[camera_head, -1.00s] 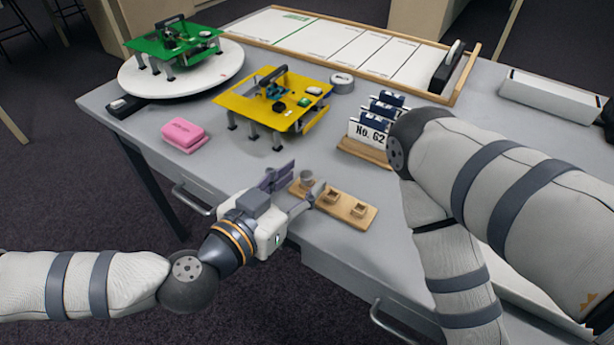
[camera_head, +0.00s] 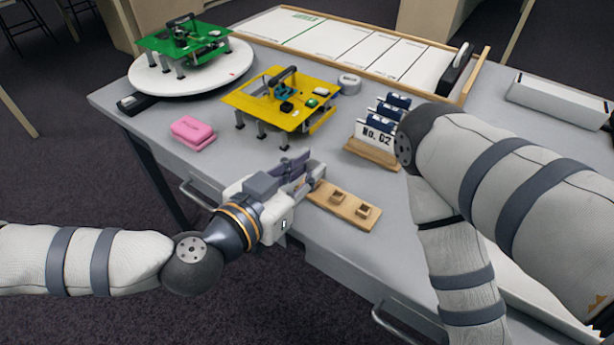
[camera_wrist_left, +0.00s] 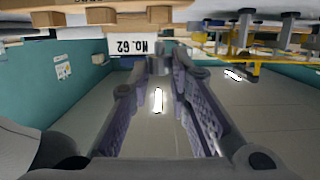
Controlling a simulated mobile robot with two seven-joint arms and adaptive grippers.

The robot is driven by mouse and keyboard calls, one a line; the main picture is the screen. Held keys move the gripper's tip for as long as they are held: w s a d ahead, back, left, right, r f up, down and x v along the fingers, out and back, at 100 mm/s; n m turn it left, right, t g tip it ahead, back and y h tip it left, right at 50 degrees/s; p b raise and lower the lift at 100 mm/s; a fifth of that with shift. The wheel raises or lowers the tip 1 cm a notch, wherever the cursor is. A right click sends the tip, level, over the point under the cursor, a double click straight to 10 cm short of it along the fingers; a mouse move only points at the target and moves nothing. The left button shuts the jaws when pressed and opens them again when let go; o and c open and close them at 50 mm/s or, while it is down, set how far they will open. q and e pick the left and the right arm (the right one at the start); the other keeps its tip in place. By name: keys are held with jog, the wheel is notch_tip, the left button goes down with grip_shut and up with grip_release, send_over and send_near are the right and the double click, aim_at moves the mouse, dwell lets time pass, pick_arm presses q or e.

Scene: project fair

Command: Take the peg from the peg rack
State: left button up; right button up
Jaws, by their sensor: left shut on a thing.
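The peg rack (camera_head: 321,202) is a light wooden board on the grey table, with two square wooden sockets showing on its right part. My left gripper (camera_head: 306,172) is at the rack's left end, its fingers closed together. In the left wrist view my left gripper (camera_wrist_left: 160,68) is shut on a small grey peg (camera_wrist_left: 158,65) between its fingertips. In the head view the fingers hide the peg. I cannot tell whether its lower end is still in a socket. My right gripper is out of view.
A card stand with No. 62 (camera_head: 377,132) stands behind the rack. A yellow fixture (camera_head: 262,108), pink block (camera_head: 192,131) and green fixture (camera_head: 160,44) on a white turntable (camera_head: 145,82) lie further back. My right arm covers the table's right side.

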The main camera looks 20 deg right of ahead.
pick_arm(q)
jog(key=s+d+r+p, duration=0.2)
jog(key=s+d+r, duration=0.6)
jog(key=s+r, duration=0.2)
jog(key=shift+s+d+r+p, duration=0.15)
jog(key=shift+s+d+p, duration=0.25)
jog(key=shift+s, duration=0.05)
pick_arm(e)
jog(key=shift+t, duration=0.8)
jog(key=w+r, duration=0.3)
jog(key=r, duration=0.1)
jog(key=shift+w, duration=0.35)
